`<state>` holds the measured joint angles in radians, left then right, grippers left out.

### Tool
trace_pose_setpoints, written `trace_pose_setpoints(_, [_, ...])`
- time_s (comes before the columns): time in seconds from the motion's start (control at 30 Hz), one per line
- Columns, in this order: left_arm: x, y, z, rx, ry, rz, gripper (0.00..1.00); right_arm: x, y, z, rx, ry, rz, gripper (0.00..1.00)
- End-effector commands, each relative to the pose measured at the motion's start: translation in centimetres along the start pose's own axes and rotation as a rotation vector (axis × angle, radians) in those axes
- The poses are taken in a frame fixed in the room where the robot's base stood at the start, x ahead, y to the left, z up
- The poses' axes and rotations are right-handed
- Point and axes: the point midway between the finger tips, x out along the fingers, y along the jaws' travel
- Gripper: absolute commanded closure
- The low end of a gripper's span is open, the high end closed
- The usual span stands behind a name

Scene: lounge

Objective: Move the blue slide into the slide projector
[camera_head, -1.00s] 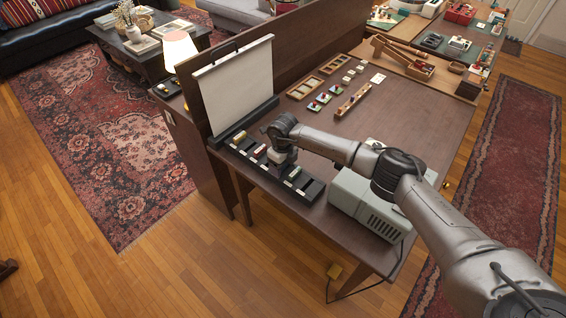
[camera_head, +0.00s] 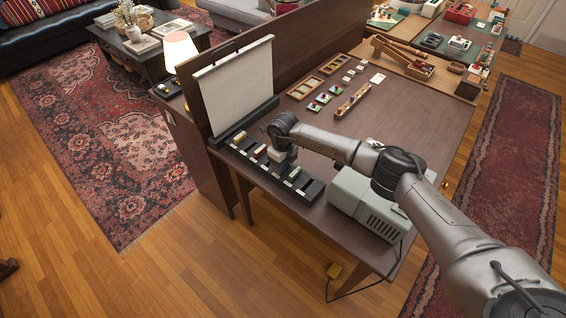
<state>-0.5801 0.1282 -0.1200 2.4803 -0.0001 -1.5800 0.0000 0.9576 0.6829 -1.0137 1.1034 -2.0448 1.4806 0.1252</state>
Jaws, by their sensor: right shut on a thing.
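My right gripper (camera_head: 277,158) points down at the black slide tray (camera_head: 306,191) near the table's left edge. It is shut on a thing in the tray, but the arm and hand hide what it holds. I cannot make out the blue slide. Several small slides in different colours stand in the tray on both sides of the gripper. The slide projector (camera_head: 364,205), a pale grey-green box with side vents, stands at the table's front edge, right of the tray and beside my right forearm. My left gripper is not in view.
A white projection screen (camera_head: 236,88) stands behind the tray against the wooden partition. Wooden frames (camera_head: 334,64), small coloured pieces (camera_head: 318,102) and a wooden rack (camera_head: 353,101) lie farther back on the table. The table's middle is clear. A cable hangs from the front edge.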

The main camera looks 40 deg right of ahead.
Motion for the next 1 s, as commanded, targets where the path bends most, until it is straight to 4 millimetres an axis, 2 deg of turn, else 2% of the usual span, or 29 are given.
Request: trace_pose_setpoints(1.0, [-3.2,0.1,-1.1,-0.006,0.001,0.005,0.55,-4.1,0.0,0.0,0.000,0.000,0.000,0.66])
